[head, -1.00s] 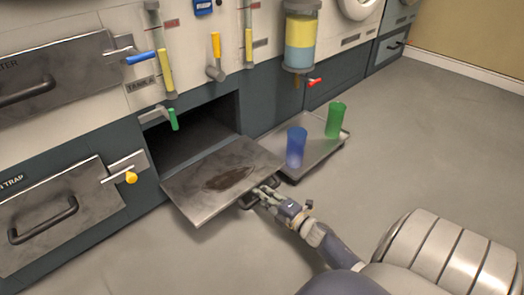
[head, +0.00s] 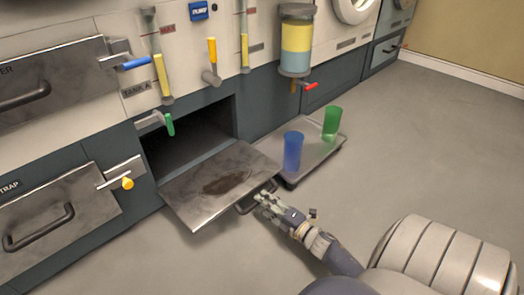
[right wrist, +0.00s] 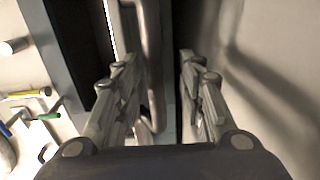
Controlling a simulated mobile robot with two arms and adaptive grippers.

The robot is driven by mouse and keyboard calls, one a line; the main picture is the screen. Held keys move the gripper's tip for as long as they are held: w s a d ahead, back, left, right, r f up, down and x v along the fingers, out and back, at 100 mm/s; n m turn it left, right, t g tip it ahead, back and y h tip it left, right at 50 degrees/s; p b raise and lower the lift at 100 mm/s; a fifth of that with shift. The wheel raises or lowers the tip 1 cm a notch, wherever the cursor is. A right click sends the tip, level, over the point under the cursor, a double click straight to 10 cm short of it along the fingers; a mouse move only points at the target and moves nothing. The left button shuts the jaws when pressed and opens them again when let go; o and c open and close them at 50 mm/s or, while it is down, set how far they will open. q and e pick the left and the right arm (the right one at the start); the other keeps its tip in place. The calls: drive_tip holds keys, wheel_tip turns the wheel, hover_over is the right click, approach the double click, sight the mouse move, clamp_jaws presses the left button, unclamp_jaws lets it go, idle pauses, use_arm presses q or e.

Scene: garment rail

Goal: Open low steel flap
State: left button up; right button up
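The low steel flap (head: 225,180) is swung down and lies open, sloping slightly, in front of a dark opening (head: 190,138) in the cabinet. A dark stain marks its inner face. Its handle (head: 246,207) shows under the outer edge, and as a grey bar in the right wrist view (right wrist: 152,60). My right gripper (head: 262,197) is just beyond that edge, close to the handle. In the right wrist view its fingers (right wrist: 160,90) are spread, with the handle nearer the left finger; I cannot tell whether they touch. My left gripper is not in view.
A low tray (head: 318,158) with a blue cup (head: 293,151) and a green cup (head: 332,123) stands right beside the flap. Handled steel panels (head: 60,210) and colored levers line the cabinet at left. Floor (head: 430,140) on the right is clear.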

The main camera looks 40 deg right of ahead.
drive_tip(key=s, duration=1)
drive_tip(key=shift+d+r, duration=0.25)
drive_tip(key=shift+r, duration=0.05)
